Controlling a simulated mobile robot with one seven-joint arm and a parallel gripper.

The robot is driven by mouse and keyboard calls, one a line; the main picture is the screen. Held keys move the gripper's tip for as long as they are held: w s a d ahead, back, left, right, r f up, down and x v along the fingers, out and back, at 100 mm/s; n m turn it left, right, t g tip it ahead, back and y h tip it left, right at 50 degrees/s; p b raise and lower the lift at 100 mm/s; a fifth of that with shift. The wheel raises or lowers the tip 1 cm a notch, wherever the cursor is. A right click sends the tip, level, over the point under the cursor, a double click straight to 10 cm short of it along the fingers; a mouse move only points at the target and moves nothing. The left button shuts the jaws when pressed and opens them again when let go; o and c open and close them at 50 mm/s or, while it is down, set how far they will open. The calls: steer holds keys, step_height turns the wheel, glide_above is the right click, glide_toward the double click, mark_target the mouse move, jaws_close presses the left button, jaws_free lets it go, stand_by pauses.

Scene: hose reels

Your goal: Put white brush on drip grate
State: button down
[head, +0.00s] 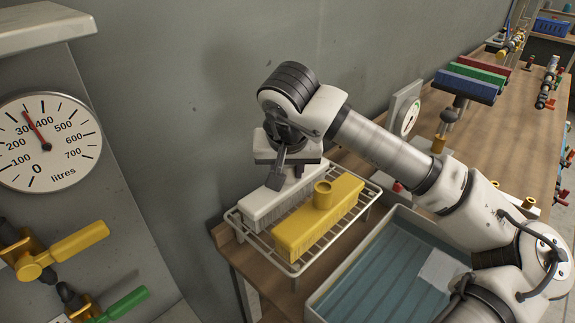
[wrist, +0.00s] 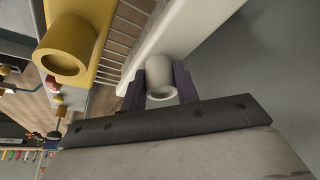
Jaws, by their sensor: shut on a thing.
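The white brush (head: 270,200) is a long block with bristles, at the wall side of the wire drip grate (head: 292,268). It looks to be on or just over the grate; I cannot tell whether it touches. My gripper (head: 293,172) is above it, pointing down. In the wrist view my gripper (wrist: 160,92) has its two dark fingers on either side of the round socket of the white brush (wrist: 176,40), shut on it. The gripper hides part of the brush in the head view.
A yellow brush (head: 318,217) with a round socket lies on the grate beside the white one. A basin (head: 375,280) with a blue-green ribbed floor stands to the right. The grey wall (head: 190,100) is close behind. Red, green and blue brush blocks (head: 470,80) are farther back.

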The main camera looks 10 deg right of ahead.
steer(key=shift+f, duration=0.2)
steer(key=c, duration=1.1)
jaws_free()
steer(key=shift+o, duration=0.2)
steer(key=b+v, duration=0.2)
steer(key=v, duration=1)
steer(key=shift+r+b, duration=0.25)
steer(key=shift+b, duration=0.05)
